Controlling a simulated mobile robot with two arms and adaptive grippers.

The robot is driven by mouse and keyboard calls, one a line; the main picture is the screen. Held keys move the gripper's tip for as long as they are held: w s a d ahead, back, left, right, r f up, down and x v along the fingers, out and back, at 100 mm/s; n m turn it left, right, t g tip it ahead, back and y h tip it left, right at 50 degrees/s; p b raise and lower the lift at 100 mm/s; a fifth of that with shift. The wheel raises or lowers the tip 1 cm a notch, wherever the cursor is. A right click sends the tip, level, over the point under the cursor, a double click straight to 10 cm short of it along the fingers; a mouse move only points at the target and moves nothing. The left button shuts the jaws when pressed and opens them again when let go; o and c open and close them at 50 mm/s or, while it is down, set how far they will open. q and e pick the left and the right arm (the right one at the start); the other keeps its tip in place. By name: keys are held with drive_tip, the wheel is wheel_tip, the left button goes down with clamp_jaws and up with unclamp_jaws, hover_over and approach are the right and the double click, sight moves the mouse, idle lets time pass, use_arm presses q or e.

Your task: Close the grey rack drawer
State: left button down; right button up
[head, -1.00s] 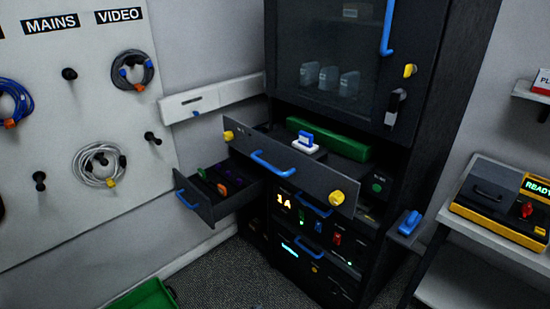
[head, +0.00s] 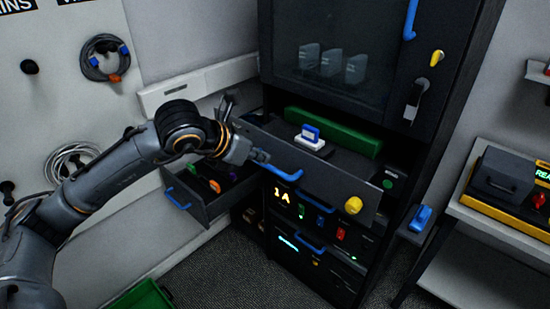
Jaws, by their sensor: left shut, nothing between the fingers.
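The wide dark grey rack drawer (head: 318,180) stands pulled out of the black rack. Its front has a blue bar handle (head: 285,172) and a yellow knob (head: 353,205) at the right end. A green block (head: 335,132) and a small blue and white item (head: 311,137) show behind the front panel. My left gripper (head: 262,157) is shut and empty at the left part of the drawer front, close to the handle's left end; I cannot tell whether it touches. My right gripper is not in view.
A smaller open drawer (head: 184,202) with coloured items sits below left, close under my arm. A blue-handled item (head: 420,217) sits on a small ledge right of the rack. A shelf with a yellow and black case (head: 505,190) stands at right; a green bin (head: 142,296) is on the floor.

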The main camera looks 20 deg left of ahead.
use_arm(q)
drive_tip(key=p, duration=0.4)
approach(289, 167)
drive_tip(key=x, duration=0.5)
drive_tip(key=shift+r, duration=0.1)
drive_tip(key=shift+w+d+f, duration=0.2)
drive_tip(key=shift+w+f, duration=0.1)
drive_tip(key=shift+f, duration=0.1)
drive_tip(key=shift+w, duration=0.1)
